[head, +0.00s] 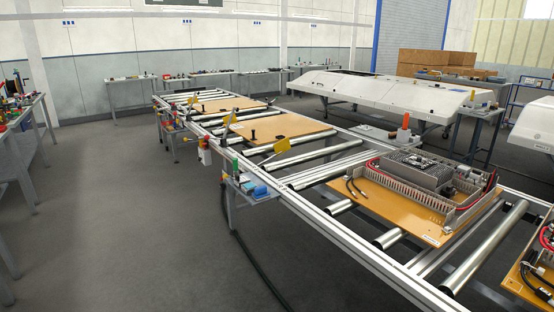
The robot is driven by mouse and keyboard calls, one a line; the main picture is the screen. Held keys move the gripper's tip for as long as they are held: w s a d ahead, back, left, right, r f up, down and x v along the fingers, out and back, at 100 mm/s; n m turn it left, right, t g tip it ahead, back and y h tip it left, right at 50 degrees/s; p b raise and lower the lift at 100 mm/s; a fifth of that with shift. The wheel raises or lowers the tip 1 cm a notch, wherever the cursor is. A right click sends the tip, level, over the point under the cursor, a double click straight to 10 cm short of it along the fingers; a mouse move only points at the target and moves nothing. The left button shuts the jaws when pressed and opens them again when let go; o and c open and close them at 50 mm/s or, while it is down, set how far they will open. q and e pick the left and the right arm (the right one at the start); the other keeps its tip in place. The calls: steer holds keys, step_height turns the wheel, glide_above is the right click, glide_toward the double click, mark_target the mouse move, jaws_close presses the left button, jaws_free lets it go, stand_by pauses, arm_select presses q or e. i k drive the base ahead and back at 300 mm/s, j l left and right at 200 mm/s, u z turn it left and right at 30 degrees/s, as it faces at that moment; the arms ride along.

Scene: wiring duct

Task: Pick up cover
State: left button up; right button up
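An orange-brown board (400,215) lies on the roller conveyor and carries grey slotted wiring duct (402,199) around its edges. Several long pale grey strips (325,168) lie side by side across the conveyor just left of the board; I cannot tell whether one of them is the cover. A grey perforated box (418,166) sits within the ducts, with red and black cables beside it. Neither of my grippers is in view.
The conveyor's near rail (345,240) runs diagonally through the view. A small side shelf (250,187) with coloured items juts from it. Another populated board (535,265) is at the right edge. The grey floor (120,220) at left is clear.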

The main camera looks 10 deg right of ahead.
mark_target(448, 192)
steer(key=i+z, duration=0.35)
steer(key=z, duration=0.15)
steer(key=i+z, duration=0.35)
steer(key=z, duration=0.15)
steer(key=i+j+z, duration=0.2)
steer(key=i+z, duration=0.15)
steer(key=z, duration=0.15)
steer(key=i+j+z, duration=0.25)
steer(key=z, duration=0.25)
